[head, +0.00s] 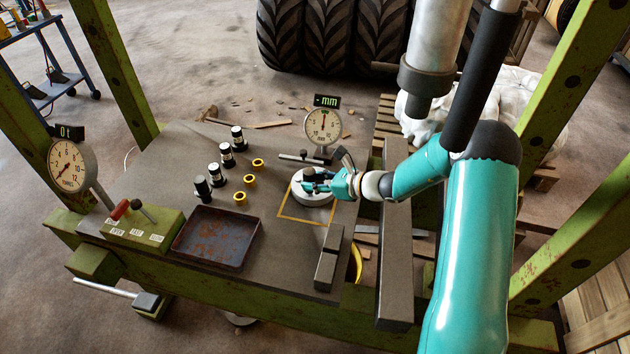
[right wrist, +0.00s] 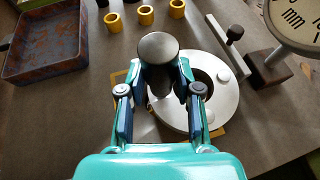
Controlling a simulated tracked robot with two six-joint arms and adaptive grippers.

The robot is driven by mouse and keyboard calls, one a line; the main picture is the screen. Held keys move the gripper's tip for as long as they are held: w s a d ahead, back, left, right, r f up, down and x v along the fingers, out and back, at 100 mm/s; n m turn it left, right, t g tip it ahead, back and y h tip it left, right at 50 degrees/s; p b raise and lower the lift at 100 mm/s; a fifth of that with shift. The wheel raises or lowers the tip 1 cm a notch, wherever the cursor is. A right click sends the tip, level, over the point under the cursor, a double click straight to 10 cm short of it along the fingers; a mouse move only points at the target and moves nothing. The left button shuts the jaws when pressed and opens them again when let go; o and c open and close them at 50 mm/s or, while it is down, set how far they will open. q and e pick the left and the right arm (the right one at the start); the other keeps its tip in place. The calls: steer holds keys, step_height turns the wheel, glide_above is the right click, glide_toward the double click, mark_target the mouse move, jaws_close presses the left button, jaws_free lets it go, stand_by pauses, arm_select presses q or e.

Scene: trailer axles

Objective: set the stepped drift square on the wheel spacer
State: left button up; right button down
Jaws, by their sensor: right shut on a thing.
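The stepped drift (head: 309,172) is a dark piece with a broad round head. My right gripper (head: 318,183) is shut on it; in the right wrist view the drift (right wrist: 158,47) stands between the two fingers (right wrist: 161,75), head toward the camera. The wheel spacer (head: 313,199) is a pale metal ring lying flat inside a yellow square outline on the table. In the right wrist view the drift and fingers overlap the left part of the spacer (right wrist: 228,108), and its dark hole shows right of the drift. The drift's lower end is hidden, so contact cannot be told. My left gripper is not in view.
The mm dial gauge (head: 323,127) and a dark bar on a stand (head: 300,158) are close behind the spacer. Yellow rings (head: 248,180), several black cylinders (head: 220,180) and a rusty tray (head: 216,237) lie to the left.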

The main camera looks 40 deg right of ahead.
steer(key=c, duration=0.7)
jaws_free()
steer(key=shift+f, duration=0.1)
steer(key=shift+s, duration=0.1)
steer(key=v, duration=1.1)
steer(key=shift+s+d, duration=0.2)
steer(key=shift+s, duration=0.1)
